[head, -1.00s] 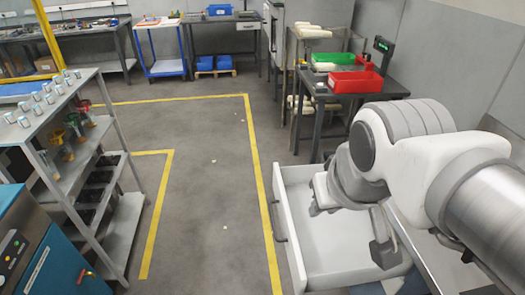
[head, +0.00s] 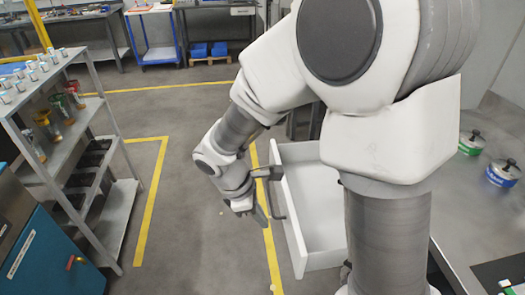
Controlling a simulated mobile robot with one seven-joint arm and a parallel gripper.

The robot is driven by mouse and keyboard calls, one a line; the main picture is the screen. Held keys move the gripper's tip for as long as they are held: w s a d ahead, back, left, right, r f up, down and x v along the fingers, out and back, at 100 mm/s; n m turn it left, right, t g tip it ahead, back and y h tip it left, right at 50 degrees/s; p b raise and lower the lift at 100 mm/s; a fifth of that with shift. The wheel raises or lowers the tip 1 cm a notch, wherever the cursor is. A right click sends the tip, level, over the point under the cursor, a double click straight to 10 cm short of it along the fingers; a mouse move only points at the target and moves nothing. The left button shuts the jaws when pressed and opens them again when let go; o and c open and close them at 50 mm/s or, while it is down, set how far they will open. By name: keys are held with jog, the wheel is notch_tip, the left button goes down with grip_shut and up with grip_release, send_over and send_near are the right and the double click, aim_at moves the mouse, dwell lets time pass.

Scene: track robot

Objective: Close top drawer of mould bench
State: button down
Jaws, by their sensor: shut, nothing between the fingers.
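The top drawer (head: 318,200) of the mould bench (head: 455,235) stands pulled out, white and empty in the part that shows. Its front panel (head: 292,222) faces left and carries a dark bar handle (head: 279,200). My arm covers the drawer's right part and much of the bench. My gripper (head: 261,216) is in front of the drawer, just left of the handle, fingers pointing down. Its jaws are shut with nothing held. I cannot tell whether it touches the handle.
Green (head: 471,143) and blue (head: 503,172) labelled pots stand on the bench top at right. A grey shelf rack (head: 90,190) with cups and black trays stands at left, beside a teal cabinet (head: 50,262). The yellow-lined floor (head: 195,215) between is clear.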

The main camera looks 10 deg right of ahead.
jog(key=d+f+n+b, duration=0.1)
jog(key=d+f+b, duration=0.3)
jog(key=f, duration=0.9)
jog(key=shift+d+n, duration=0.4)
jog(key=shift+d, duration=0.7)
jog(key=d+p, duration=0.5)
jog(key=d, duration=2.4)
jog(key=shift+d+r, duration=0.15)
jog(key=shift+d, duration=0.75)
jog(key=shift+w+a, duration=0.1)
jog(key=shift+a, duration=0.05)
